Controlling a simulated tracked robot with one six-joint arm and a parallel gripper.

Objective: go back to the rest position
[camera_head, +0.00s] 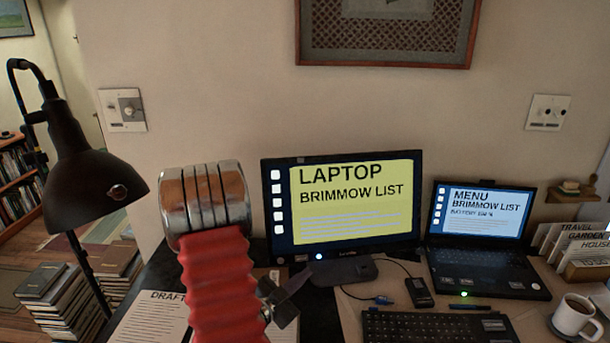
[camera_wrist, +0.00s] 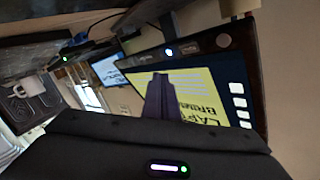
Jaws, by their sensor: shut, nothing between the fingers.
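My red ribbed arm with its metal joint rises in front of the desk in the head view. My gripper (camera_head: 287,297) shows only in part as a dark shape at the arm's right side, above the desk and left of the monitor's foot. In the wrist view my gripper (camera_wrist: 158,97) is a narrow dark pair of fingers, closed together with nothing held, seen against the yellow screen. The wrist picture is strongly tilted. The monitor (camera_head: 345,208) stands behind and right of the arm; it fills much of the wrist view (camera_wrist: 205,95).
A black lamp (camera_head: 85,170) stands at the left. Printed sheets (camera_head: 153,318) lie by the arm. A laptop (camera_head: 480,235), a keyboard (camera_head: 440,326), a small black device (camera_head: 419,291) and a mug (camera_head: 574,315) are on the right. Book stacks (camera_head: 50,300) stand on the floor at left.

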